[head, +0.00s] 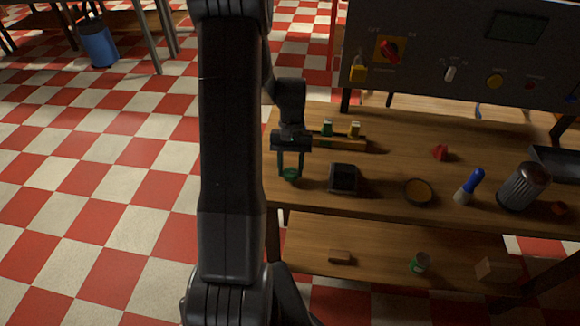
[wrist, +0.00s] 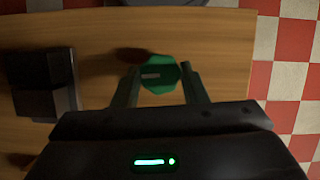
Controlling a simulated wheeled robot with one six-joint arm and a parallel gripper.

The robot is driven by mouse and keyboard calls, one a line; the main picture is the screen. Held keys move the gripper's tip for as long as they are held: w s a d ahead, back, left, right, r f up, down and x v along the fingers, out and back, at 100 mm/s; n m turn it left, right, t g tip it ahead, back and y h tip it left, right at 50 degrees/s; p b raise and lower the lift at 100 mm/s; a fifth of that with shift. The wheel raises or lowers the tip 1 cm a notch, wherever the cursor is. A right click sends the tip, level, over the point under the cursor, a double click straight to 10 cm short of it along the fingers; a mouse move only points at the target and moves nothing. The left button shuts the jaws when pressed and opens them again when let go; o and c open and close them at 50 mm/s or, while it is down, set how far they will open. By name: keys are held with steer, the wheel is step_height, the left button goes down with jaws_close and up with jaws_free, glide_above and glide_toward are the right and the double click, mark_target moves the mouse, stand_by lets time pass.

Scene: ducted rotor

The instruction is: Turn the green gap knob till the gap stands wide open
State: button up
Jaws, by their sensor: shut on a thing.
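The green knob (wrist: 160,76) is a many-sided green piece with a short pale line on its face. In the wrist view it sits between the two fingers of my gripper (wrist: 158,86), which is shut on it. In the head view my gripper (head: 290,174) points down at the left front of the wooden bench, with the green knob (head: 290,176) low between its fingertips. I cannot tell what the knob is mounted on. The gap is not clearly seen in either view.
A black box (head: 343,178) stands just right of my gripper. Behind it lies a wooden rack (head: 340,141) with green and yellow pieces. A control panel (head: 465,80) rises behind.

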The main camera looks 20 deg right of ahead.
steer(key=shift+m+y, duration=0.3)
steer(key=shift+m, duration=0.5)
steer(key=shift+d, duration=0.1)
steer(key=o, duration=1)
steer(key=shift+r, duration=0.1)
steer(key=v, duration=0.6)
steer(key=b+v, duration=0.1)
steer(key=v, duration=0.6)
steer(key=shift+s+d+r, duration=0.1)
steer(key=shift+r, duration=0.25)
steer(key=shift+f, duration=0.1)
